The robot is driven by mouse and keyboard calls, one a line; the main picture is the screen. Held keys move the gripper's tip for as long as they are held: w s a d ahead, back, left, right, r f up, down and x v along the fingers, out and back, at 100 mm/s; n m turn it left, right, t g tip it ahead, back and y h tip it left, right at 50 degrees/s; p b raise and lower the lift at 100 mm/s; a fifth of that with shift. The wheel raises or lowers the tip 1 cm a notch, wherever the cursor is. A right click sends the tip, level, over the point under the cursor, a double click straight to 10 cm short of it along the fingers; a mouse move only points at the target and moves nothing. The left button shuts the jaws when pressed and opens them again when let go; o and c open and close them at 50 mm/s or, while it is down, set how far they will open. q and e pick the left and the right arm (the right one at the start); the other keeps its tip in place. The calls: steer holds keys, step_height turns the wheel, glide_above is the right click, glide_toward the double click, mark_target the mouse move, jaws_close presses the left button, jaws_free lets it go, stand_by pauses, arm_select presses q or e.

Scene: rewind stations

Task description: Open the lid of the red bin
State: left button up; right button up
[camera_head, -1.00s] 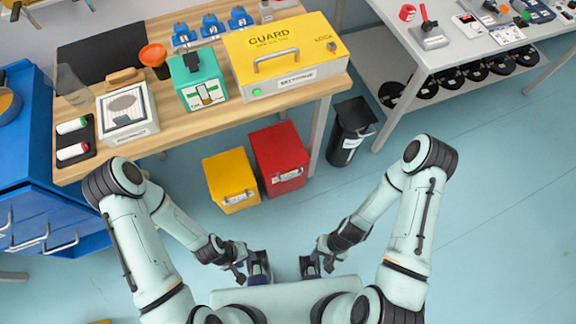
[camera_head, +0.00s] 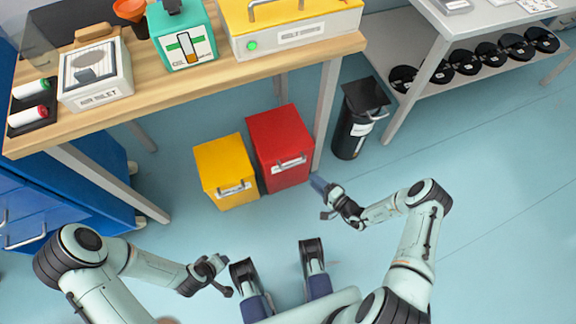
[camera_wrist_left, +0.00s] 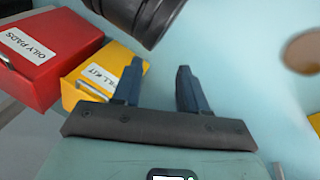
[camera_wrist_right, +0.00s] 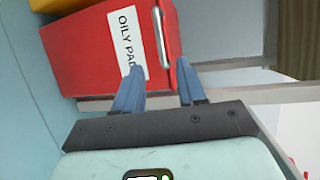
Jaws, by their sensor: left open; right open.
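The red bin (camera_head: 278,135) stands on the floor under the wooden table's right end, with its lid shut and a pale bar handle (camera_head: 290,164) at the front. It also shows in the left wrist view (camera_wrist_left: 55,47), and in the right wrist view (camera_wrist_right: 85,55) with its "OILY PADS" label partly hidden by a finger. My right gripper (camera_head: 322,198) is open and empty, just right of and in front of the bin, apart from the handle. My left gripper (camera_head: 226,276) is open and empty, lower left of the bin; its blue fingers show in the left wrist view (camera_wrist_left: 157,82).
A yellow bin (camera_head: 222,165), labelled as a kit, stands close against the red bin's left side. A black bin (camera_head: 352,125) stands to the right, beyond a table leg. The wooden table (camera_head: 190,92) overhangs behind. Blue drawers stand at left; floor in front is clear.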

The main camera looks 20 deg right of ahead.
steer(key=b, duration=0.2)
glide_toward(293, 165)
steer(key=w+f, duration=0.1)
steer(key=w, duration=0.2)
steer(key=b+x, duration=0.1)
steer(key=x, duration=0.2)
steer(key=b+x, duration=0.1)
steer(key=x, duration=0.2)
steer(key=shift+w+a+f, duration=0.1)
steer(key=shift+a+f, duration=0.1)
steer(key=shift+a, duration=0.35)
arm_select(q)
steer(key=s+a+f+g, duration=0.1)
steer(key=s+a+f, duration=0.1)
steer(key=f, duration=0.4)
steer(key=shift+s+f, duration=0.25)
steer(key=shift+s, duration=0.4)
arm_select(e)
steer(key=shift+w+a, duration=0.15)
steer(key=shift+w, duration=0.2)
jaws_close()
